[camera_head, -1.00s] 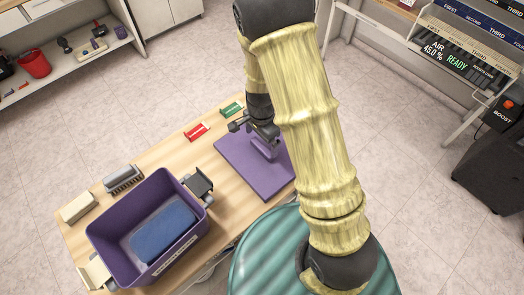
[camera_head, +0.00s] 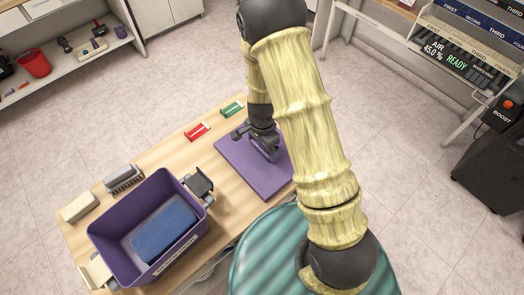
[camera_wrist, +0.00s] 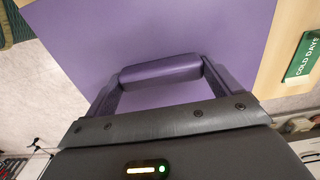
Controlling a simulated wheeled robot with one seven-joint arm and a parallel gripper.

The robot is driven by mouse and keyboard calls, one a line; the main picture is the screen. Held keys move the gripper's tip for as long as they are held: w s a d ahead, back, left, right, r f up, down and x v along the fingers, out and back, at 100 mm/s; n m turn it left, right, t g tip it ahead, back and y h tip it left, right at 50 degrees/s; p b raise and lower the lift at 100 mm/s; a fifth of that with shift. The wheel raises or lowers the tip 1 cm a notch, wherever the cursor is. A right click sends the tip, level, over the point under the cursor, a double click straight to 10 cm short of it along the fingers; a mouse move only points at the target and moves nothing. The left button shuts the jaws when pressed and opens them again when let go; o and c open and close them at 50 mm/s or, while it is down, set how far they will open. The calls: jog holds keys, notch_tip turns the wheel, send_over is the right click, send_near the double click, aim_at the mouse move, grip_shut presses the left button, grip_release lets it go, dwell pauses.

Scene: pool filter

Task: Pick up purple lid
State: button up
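The purple lid (camera_head: 249,175) lies flat on the wooden table, a square plate with a raised handle. In the wrist view the lid (camera_wrist: 190,25) fills the upper middle, and its purple handle bar (camera_wrist: 160,72) lies just ahead of the gripper body. My gripper (camera_head: 257,143) is low over the lid at the handle, with its dark parts spread apart, so it looks open. The arm and gripper partly hide the handle in the head view. I cannot tell whether the fingers touch it.
A purple bin (camera_head: 117,253) with a blue block (camera_head: 163,230) inside stands at the table's left. A red box (camera_head: 197,131) and a green box (camera_head: 232,109) lie near the lid's far side. A teal ribbed round thing (camera_head: 262,255) is in front.

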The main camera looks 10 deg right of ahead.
aim_at(262, 147)
jog(key=c, duration=0.5)
jog(key=shift+r, duration=0.15)
notch_tip(262, 147, up, 10)
dwell(0.6)
